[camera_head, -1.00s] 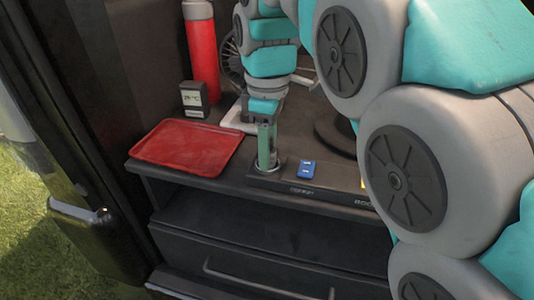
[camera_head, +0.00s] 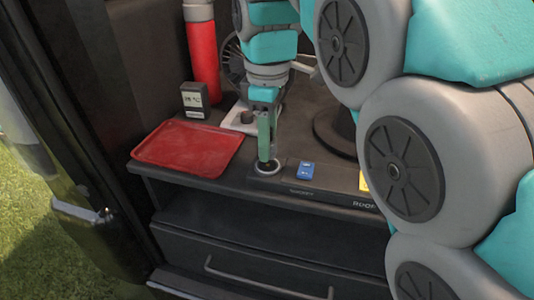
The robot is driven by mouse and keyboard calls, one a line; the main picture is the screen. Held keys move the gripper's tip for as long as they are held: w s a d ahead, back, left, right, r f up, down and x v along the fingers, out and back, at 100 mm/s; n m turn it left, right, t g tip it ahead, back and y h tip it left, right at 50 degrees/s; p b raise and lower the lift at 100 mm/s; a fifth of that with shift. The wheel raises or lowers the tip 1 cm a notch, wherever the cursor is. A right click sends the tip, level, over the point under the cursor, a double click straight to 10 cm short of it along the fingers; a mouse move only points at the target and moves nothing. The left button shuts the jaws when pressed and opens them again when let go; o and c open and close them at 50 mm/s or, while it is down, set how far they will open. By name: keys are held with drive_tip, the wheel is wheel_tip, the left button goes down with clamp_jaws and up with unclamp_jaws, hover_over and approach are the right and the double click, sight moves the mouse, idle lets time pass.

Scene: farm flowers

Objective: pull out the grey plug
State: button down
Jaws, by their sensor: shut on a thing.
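My gripper (camera_head: 265,155) points straight down over the round metal socket (camera_head: 257,171) at the left end of the black panel. Its green fingers are shut on the grey plug at the socket. Little of the plug can be told apart from the fingers, and a dark round area shows inside the ring below them. I cannot tell how far the plug sits in the socket.
A blue switch (camera_head: 306,170) is just right of the socket on the panel (camera_head: 330,186). A red tray (camera_head: 188,148) lies to the left. A small display (camera_head: 194,100) and a red cylinder (camera_head: 204,52) stand behind it. A drawer (camera_head: 250,262) is below.

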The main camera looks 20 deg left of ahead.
drive_tip(key=shift+r+p, duration=0.75)
drive_tip(key=shift+r, duration=0.9)
